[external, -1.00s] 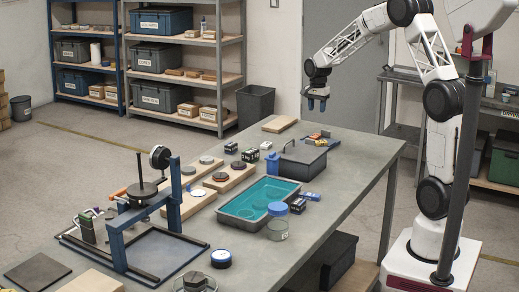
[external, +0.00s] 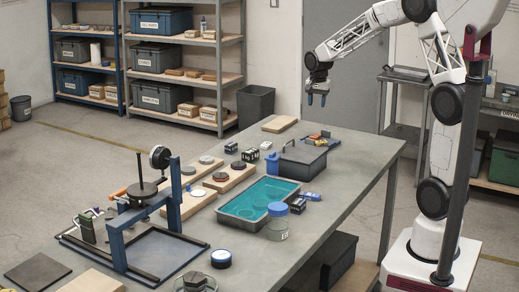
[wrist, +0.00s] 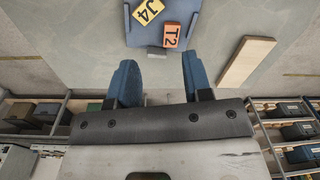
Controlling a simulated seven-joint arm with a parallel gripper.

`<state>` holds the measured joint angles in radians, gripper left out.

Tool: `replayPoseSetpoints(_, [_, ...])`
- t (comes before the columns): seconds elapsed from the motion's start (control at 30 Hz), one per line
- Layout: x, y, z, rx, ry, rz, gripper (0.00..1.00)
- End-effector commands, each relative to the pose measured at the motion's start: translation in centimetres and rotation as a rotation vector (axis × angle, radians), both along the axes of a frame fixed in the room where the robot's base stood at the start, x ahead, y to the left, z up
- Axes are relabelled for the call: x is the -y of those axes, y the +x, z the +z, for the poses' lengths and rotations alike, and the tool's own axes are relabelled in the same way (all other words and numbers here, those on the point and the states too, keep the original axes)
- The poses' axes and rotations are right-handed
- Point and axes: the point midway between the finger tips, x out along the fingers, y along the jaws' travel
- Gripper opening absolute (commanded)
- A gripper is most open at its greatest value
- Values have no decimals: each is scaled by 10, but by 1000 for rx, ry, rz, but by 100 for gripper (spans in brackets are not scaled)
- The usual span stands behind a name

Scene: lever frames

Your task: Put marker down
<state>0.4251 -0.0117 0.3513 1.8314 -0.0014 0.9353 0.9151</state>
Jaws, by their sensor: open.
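My gripper (external: 317,100) is open and hangs in the air above the far end of the workbench. In the wrist view, nothing shows between its two blue fingers (wrist: 164,80). A yellow tile marked J4 (wrist: 148,11) and an orange tile marked T2 (wrist: 171,35) lie on a shallow blue tray (wrist: 196,34), beyond the fingertips. The tiles look like small flat markers. In the external view they are tiny patches of colour at the far end of the bench, too small to read. No pen-shaped marker can be made out.
A wooden board (wrist: 246,62) lies on the bench beside the tray. A dark lidded box with a handle (external: 302,160) and a teal-lined tray (external: 226,215) stand nearer along the workbench (external: 335,195). Shelves with bins stand behind.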

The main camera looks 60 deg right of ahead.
Motion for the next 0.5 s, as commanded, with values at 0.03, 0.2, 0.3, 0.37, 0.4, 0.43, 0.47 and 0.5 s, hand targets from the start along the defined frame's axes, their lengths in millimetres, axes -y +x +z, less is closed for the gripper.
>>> replayPoseSetpoints(0.03, [-17,-9,10,7,-5,45,46])
replayPoseSetpoints(0.2, [-66,-41,36,27,-20,203,46])
replayPoseSetpoints(0.3, [-92,-62,50,39,-30,296,46])
replayPoseSetpoints(0.37, [-108,-75,56,44,-35,351,46])
replayPoseSetpoints(0.4, [-118,-84,60,48,-39,388,46])
replayPoseSetpoints(0.43, [-125,-91,63,53,-42,417,46])
replayPoseSetpoints(0.47, [-132,-98,66,56,-45,444,46])
replayPoseSetpoints(0.5, [-142,-108,69,60,-50,480,46])
